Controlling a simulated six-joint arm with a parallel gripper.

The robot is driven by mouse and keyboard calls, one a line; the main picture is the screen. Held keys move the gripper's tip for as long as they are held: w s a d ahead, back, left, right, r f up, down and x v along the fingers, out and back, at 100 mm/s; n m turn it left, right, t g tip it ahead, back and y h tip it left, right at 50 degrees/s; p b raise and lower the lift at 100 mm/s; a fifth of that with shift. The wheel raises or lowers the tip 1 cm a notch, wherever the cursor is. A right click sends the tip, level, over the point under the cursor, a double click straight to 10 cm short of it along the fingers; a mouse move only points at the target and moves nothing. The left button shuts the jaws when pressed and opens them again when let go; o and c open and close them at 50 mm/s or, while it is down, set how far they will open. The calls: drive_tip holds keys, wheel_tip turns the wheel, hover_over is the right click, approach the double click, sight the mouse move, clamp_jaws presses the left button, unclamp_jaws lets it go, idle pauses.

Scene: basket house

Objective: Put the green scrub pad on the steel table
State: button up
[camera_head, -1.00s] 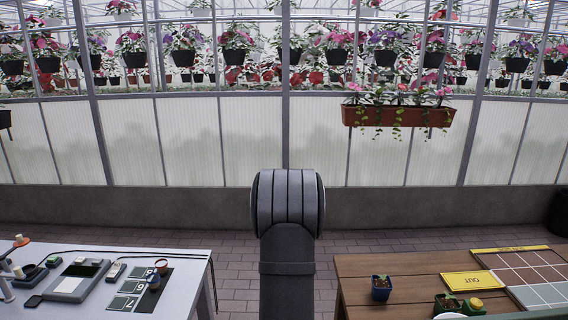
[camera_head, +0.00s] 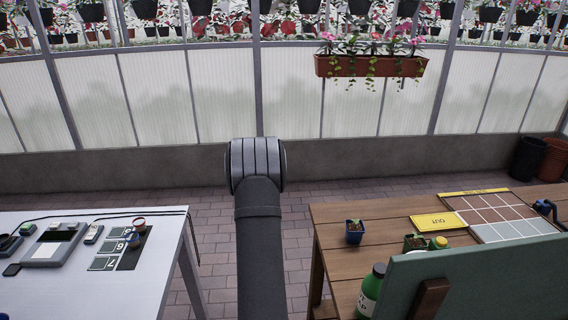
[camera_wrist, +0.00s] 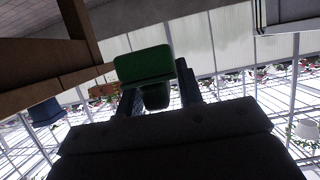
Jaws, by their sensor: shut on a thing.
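The green scrub pad (camera_wrist: 143,63) is in the wrist view, between the dark fingers of my gripper (camera_wrist: 158,88). My gripper is shut on it and holds it up in the air, apart from any surface. In the head view, my gripper and the pad are not visible; only my arm shows in the middle. The grey-topped table, which looks like the steel table (camera_head: 150,285), stands at the lower left of the head view.
The steel table holds a scale (camera_head: 55,243), number cards (camera_head: 104,262) and small pots. Brick floor lies between the tables.

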drive_tip(key=w+d+r+m+h, duration=0.3)
drive_tip(key=d+r+h, duration=0.1)
drive_tip(key=d, duration=0.4)
wheel_tip(320, 180, up, 9)
drive_tip(key=m+g+h, duration=0.9)
drive_tip(key=m+g, duration=0.2)
drive_tip(key=m, duration=0.2)
hover_over(359, 270)
drive_tip(key=shift+r, duration=0.15)
drive_tip(key=shift+f, duration=4.8)
